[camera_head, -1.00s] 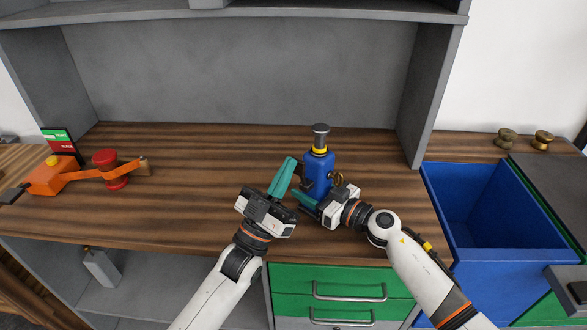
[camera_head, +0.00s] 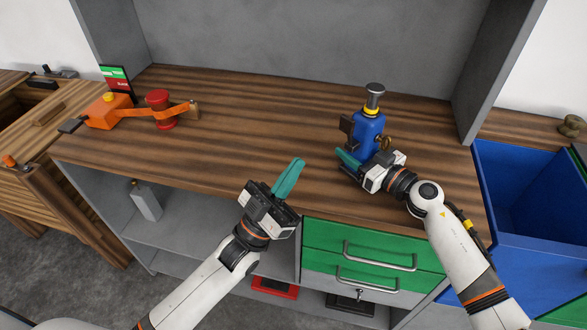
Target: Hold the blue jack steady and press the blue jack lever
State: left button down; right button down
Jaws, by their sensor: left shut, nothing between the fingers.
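The blue jack (camera_head: 367,129) stands upright on the wooden worktop, with a yellow ring and a grey cap on top. A dark brown piece (camera_head: 347,127), perhaps its lever, sticks out on its left side, and a brass knob (camera_head: 383,142) is at its front right. My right gripper (camera_head: 348,163) is at the front of the jack's base. Its teal fingers point left, and I cannot tell whether they clamp the jack. My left gripper (camera_head: 289,178) is shut and empty above the worktop's front edge, left of the jack and apart from it.
A blue bin (camera_head: 481,195) is at the right. Green drawers (camera_head: 329,239) lie below. The middle worktop is clear.

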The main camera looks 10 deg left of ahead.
dwell(0.3)
jog(key=c, duration=0.5)
grip_release()
